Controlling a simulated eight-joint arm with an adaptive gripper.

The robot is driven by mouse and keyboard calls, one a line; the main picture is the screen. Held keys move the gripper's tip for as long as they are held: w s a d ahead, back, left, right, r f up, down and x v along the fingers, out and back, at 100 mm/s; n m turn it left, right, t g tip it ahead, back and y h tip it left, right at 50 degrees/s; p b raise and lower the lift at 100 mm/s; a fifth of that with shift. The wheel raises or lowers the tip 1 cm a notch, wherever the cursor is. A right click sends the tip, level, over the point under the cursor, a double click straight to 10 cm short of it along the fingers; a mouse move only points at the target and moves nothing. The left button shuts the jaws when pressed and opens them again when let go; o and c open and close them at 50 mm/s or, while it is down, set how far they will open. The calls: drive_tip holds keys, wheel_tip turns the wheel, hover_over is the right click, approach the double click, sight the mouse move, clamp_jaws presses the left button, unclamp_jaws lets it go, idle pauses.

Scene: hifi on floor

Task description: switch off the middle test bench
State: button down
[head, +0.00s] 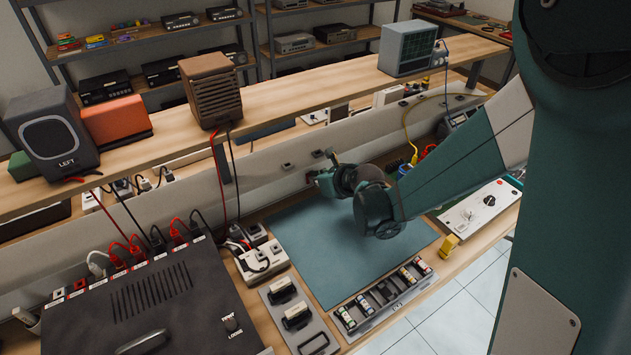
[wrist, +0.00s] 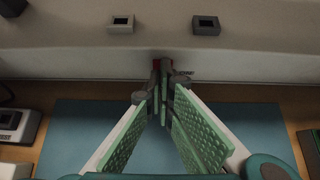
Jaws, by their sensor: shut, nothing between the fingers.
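My gripper (head: 318,176) reaches over a blue mat (head: 310,255) to the grey rail along the back of the bench. It is shut and empty. In the wrist view its fingertips (wrist: 163,70) meet at the foot of the rail, right at a small red part (wrist: 156,62). The fingers cover most of that part, so I cannot tell its position or whether they touch it. Two small dark-windowed fittings sit higher on the rail, one left (wrist: 122,23) and one right (wrist: 206,25) of the fingertips. No labelled bench switch is readable.
A dark unit with red and black leads (head: 165,300) stands left. A power strip (head: 262,260) and a tray of small parts (head: 385,297) flank the mat. A shelf above carries a brown speaker (head: 212,90) and a grey-green unit (head: 407,48). The mat is clear.

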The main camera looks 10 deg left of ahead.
drive_tip(key=shift+r, duration=0.35)
drive_tip(key=shift+s+d, duration=0.1)
idle(0.3)
drive_tip(key=shift+s+d, duration=0.3)
drive_tip(key=shift+d, duration=0.1)
drive_tip(key=shift+s+d+r, duration=0.25)
drive_tip(key=shift+s+d, duration=0.7)
drive_tip(key=shift+s, duration=0.1)
drive_tip(key=s+d+r+p, duration=0.2)
drive_tip(key=s+d+r, duration=0.2)
drive_tip(key=r, duration=0.3)
drive_tip(key=shift+d+r, duration=0.15)
drive_tip(key=shift+r, duration=0.25)
drive_tip(key=shift+s, duration=0.1)
